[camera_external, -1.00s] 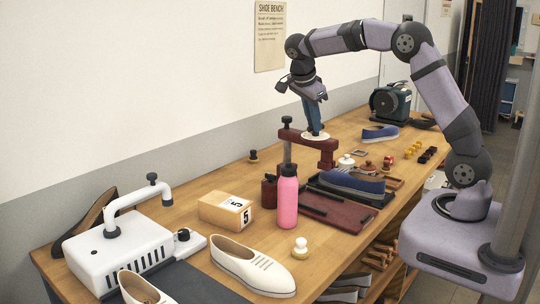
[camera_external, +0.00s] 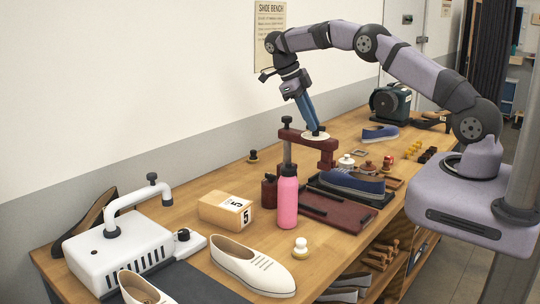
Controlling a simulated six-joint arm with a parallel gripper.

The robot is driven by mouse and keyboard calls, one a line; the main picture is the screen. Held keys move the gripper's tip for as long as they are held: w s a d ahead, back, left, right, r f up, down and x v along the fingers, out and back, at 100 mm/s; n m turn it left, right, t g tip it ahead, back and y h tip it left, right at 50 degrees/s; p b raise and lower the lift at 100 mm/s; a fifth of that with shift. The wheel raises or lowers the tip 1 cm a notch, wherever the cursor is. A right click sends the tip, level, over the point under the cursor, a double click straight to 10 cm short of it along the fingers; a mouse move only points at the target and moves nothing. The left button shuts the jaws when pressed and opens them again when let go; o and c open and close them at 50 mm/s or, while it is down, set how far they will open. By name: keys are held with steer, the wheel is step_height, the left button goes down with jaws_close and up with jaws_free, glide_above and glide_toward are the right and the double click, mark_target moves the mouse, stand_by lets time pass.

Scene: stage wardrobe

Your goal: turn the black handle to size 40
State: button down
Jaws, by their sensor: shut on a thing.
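My gripper (camera_external: 315,130) points down and to the right, its blue fingers shut on the black handle at the white round dial. The handle itself is hidden between the fingers. The white dial (camera_external: 307,137) lies on top of the dark red clamp-like device (camera_external: 327,150). A black knob (camera_external: 286,121) stands at the device's left end. The size marks on the dial are too small to read, so I cannot tell where the handle points.
A pink bottle (camera_external: 287,200) stands close in front of the device. A blue shoe (camera_external: 352,183) lies on a dark tray to its right. A cardboard box (camera_external: 225,212), a white shoe (camera_external: 252,268) and a white machine (camera_external: 118,252) are at front left. A green motor (camera_external: 390,101) stands at the back.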

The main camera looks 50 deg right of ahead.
steer(key=shift+w+d+m+g+y+p, duration=0.15)
steer(key=shift+m+y+p, duration=0.2)
steer(key=shift+m, duration=0.3)
steer(key=shift+s+d+m+g+y+p, duration=0.15)
steer(key=shift+m+p, duration=0.25)
steer(key=shift+m, duration=0.25)
steer(key=shift+w+a, duration=0.1)
steer(key=c, duration=1.7)
jaws_free()
steer(key=shift+c, duration=0.2)
